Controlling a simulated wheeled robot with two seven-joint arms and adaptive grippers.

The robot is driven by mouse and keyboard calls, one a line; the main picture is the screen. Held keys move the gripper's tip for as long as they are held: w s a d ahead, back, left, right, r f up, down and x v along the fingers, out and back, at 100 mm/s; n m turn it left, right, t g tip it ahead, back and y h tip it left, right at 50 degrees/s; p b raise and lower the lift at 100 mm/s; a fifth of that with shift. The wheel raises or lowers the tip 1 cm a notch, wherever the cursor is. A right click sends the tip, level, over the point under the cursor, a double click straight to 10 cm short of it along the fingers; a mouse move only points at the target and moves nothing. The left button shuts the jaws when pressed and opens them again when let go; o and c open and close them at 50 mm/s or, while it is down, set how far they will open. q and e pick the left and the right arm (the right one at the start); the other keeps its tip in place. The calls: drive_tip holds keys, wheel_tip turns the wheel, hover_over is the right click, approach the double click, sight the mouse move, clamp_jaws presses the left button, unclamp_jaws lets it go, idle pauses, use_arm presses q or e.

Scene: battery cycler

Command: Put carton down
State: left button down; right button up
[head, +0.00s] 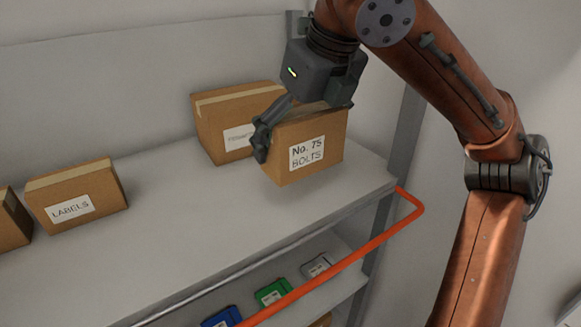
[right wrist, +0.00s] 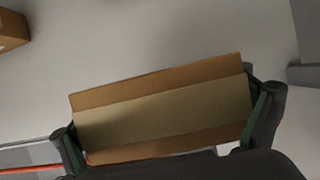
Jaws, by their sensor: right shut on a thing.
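A brown carton (head: 310,160) labelled "No. 75 BOLTS" is at the right end of the upper grey shelf (head: 220,215). My right gripper (head: 285,115) is shut on this carton from above, one finger showing at its left side. In the right wrist view the carton (right wrist: 160,110) lies between the two fingers (right wrist: 165,120), its taped top facing the camera. I cannot tell whether its underside touches the shelf. My left gripper is not in view.
Another carton (head: 213,135) stands just behind and left of the held one. A "LABELS" carton (head: 75,190) and a partly cut-off carton (head: 10,222) stand at the left. An orange rail (head: 375,245) runs along the front. Blue, green and grey boxes (head: 273,292) sit on the lower shelf.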

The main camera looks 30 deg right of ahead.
sight(295, 185)
drive_tip(key=shift+w+d+f, duration=0.25)
drive_tip(key=shift+f, duration=0.2)
drive_tip(key=shift+w+d+f, duration=0.2)
drive_tip(key=shift+d+f, duration=0.05)
drive_tip(key=shift+f, duration=0.15)
drive_tip(key=w+f, duration=0.1)
drive_tip(key=f, duration=0.1)
drive_tip(key=w+d+f+b, duration=0.1)
drive_tip(key=w, duration=0.1)
drive_tip(key=shift+w+f, duration=0.2)
drive_tip(key=shift+f, duration=0.2)
drive_tip(key=shift+d+f, duration=0.2)
drive_tip(key=shift+f, duration=0.1)
drive_tip(key=shift+f+p, duration=0.45)
drive_tip(key=shift+f, duration=0.45)
drive_tip(key=shift+w+f, duration=0.1)
drive_tip(key=shift+f, duration=0.25)
drive_tip(key=shift+d+f, duration=0.1)
drive_tip(key=shift+f, duration=0.15)
drive_tip(key=o, duration=1.2)
drive_tip(key=shift+f, duration=0.15)
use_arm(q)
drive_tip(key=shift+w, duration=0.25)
use_arm(e)
drive_tip(key=shift+o, duration=0.6)
